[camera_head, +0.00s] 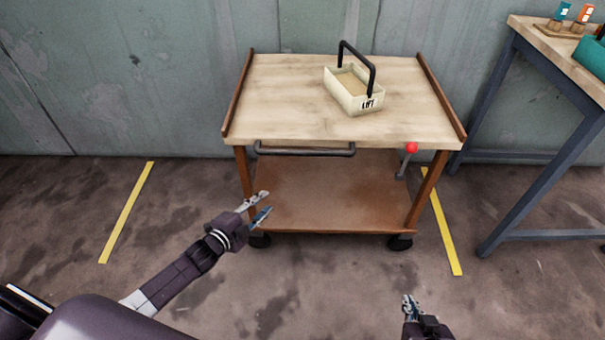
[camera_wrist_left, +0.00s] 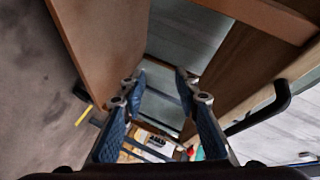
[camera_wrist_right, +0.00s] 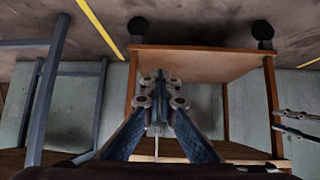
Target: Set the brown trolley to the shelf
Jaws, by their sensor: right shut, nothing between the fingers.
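The brown trolley (camera_head: 290,105) stands against the wall, with a pale wooden top, a brown lower board (camera_head: 320,190) and dark castors. A grey push bar (camera_head: 305,151) runs along its front, and a lever with a red knob (camera_head: 411,148) is at the front right. My left gripper (camera_head: 265,203) is open and empty, in front of the trolley's left part and below the bar. It does not hold the bar. My right gripper (camera_head: 409,300) is shut and empty, low in front of the trolley's right side. No separate shelf is clearly visible.
A cream tote (camera_head: 345,94) with a black handle and lettering stands on the trolley top. A workbench (camera_head: 535,35) with grey legs stands at the right. Yellow floor lines (camera_head: 126,212) (camera_head: 440,225) flank the trolley. The floor in front is clear.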

